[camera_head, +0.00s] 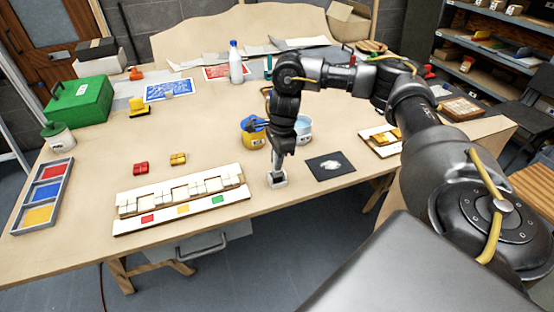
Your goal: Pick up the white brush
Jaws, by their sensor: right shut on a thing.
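My right gripper (276,156) points straight down near the front edge of the table, right of the white mosaic strip. It is shut on the white brush (278,181), a small pale thing with a broad light end at the bottom. The upper part of the brush is hidden between the fingers. I cannot tell whether its lower end touches the tabletop. My left gripper is not in view.
A dark square mat (330,166) with a pale patch lies just right of the brush. The mosaic strip (181,202) and a colour tray (43,196) lie left. Bare tabletop (100,150) shows at left.

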